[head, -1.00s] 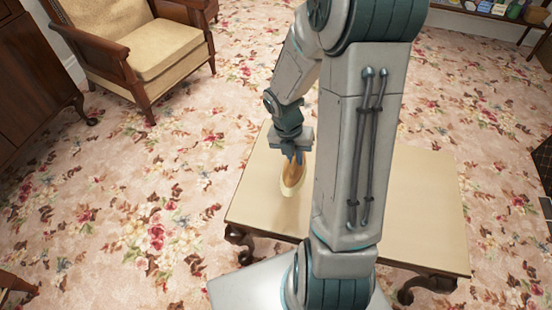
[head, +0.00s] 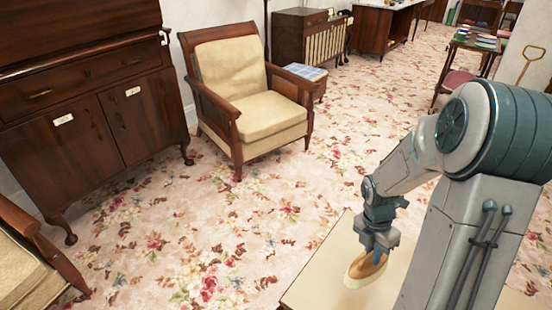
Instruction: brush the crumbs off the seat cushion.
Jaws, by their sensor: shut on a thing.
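My gripper (head: 380,250) is at the lower right of the head view, shut on a brush (head: 364,268) with a tan wooden back and a pale underside. The brush is over the corner of a cream-topped table (head: 318,272); I cannot tell whether it touches the top. An armchair with a dark wooden frame stands at the upper middle, well away from my gripper. Its seat cushion (head: 268,115) is beige and faces up. Crumbs cannot be made out on it at this distance.
A dark wooden cabinet (head: 95,110) stands left of the armchair. A second armchair (head: 30,255) is partly in view at the lower left. A small side table (head: 306,73) stands beside the armchair. Open floral carpet (head: 220,215) lies between the armchair and the cream-topped table.

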